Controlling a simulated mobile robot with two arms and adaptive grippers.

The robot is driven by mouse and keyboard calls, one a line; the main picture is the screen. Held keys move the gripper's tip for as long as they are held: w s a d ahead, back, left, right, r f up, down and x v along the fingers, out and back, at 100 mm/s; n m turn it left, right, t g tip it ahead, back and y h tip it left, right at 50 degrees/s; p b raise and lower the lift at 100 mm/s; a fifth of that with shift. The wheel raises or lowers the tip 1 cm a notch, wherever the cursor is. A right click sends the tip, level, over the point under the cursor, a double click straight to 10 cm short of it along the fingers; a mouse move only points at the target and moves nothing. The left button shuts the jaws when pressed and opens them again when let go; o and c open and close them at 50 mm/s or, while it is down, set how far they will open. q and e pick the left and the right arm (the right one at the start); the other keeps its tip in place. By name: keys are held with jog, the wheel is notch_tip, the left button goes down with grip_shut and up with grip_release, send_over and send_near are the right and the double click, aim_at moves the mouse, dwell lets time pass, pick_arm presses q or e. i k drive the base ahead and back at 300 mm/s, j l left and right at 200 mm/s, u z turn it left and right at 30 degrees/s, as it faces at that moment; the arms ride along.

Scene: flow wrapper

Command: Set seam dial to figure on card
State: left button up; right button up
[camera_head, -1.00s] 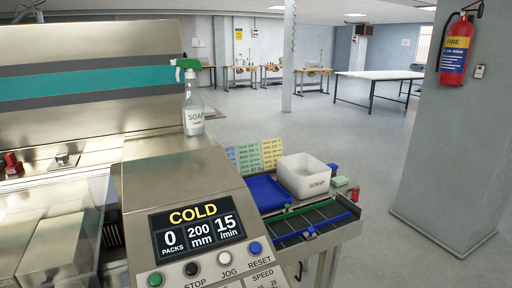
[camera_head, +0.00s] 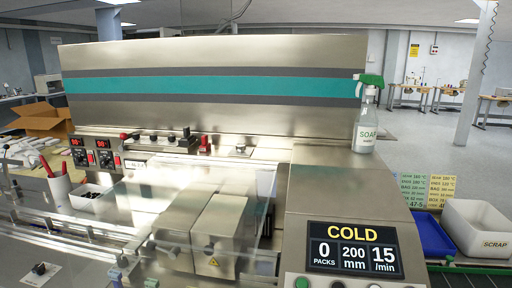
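Two temperature units with red digits stand on the left of the machine, a left one (camera_head: 79,151) and a right one (camera_head: 104,153). Their digits and markings are too small to read surely. A small white readout (camera_head: 135,164) sits to their right. Several dark knobs (camera_head: 168,139) line the ledge behind. I cannot tell which control is the seam dial. A green card (camera_head: 411,190) and a yellow card (camera_head: 440,190) stand at the right, with small print that I cannot read surely. Neither gripper is in view.
The operator screen (camera_head: 355,249) reads COLD, 0 packs, 200 mm, 15/min. A soap spray bottle (camera_head: 366,118) stands on the machine top. A blue tray (camera_head: 435,236) and white scrap bin (camera_head: 478,229) are at right. A clear cover spans the middle. A cardboard box (camera_head: 48,120) is at left.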

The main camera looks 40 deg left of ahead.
aim_at(78, 159)
jog(key=u, duration=2.3)
jog(key=i+j+z, duration=0.15)
jog(key=z, duration=0.3)
jog(key=j+z, duration=0.4)
jog(key=i+j+z, duration=0.2)
jog(key=j, duration=0.6)
jog(key=i+j+z, duration=0.25)
jog(key=j, duration=0.55)
jog(key=j+z, duration=0.2)
jog(key=j, duration=0.6)
